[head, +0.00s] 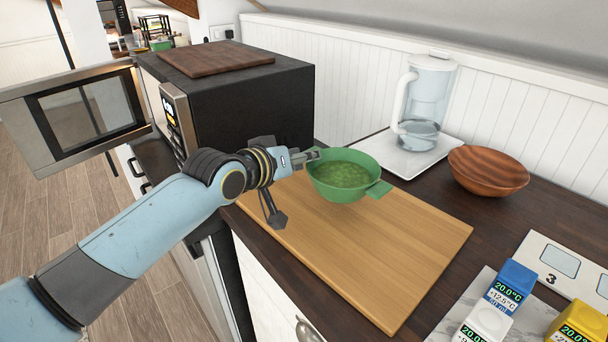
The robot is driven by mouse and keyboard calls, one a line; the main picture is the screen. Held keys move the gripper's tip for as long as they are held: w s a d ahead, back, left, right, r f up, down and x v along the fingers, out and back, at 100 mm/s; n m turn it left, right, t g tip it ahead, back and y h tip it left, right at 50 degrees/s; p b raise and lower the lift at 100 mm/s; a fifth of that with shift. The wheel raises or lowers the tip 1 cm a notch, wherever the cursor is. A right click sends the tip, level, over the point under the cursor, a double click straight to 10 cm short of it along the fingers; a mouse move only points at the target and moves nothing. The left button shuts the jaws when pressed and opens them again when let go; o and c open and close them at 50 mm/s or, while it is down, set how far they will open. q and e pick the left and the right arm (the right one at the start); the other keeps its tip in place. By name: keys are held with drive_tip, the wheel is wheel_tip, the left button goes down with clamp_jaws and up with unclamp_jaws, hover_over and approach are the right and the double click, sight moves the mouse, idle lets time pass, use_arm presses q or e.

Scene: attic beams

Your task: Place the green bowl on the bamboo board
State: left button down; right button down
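The green bowl (343,190) has two tab handles and holds green contents. It is upright over the far part of the bamboo board (385,255), inside the board's outline; I cannot tell whether its base touches the board. My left gripper (312,155) reaches in from the left, its fingers close together at the bowl's left rim, where they appear to be shut on the handle. That handle is mostly hidden by the fingers. My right gripper is not in view.
A black microwave (245,105) with its door (85,115) open stands at left, a dark wooden board (215,58) on top. Behind are a water pitcher (425,100) on a white tray (400,158) and a wooden bowl (488,170). The board's front is clear.

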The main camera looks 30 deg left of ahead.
use_arm(q)
drive_tip(key=shift+w+a+f, duration=0.2)
drive_tip(key=shift+w, duration=0.1)
drive_tip(key=shift+f, duration=0.35)
wheel_tip(320, 180, down, 3)
drive_tip(key=shift+f, duration=0.15)
drive_tip(key=c, duration=0.9)
unclamp_jaws()
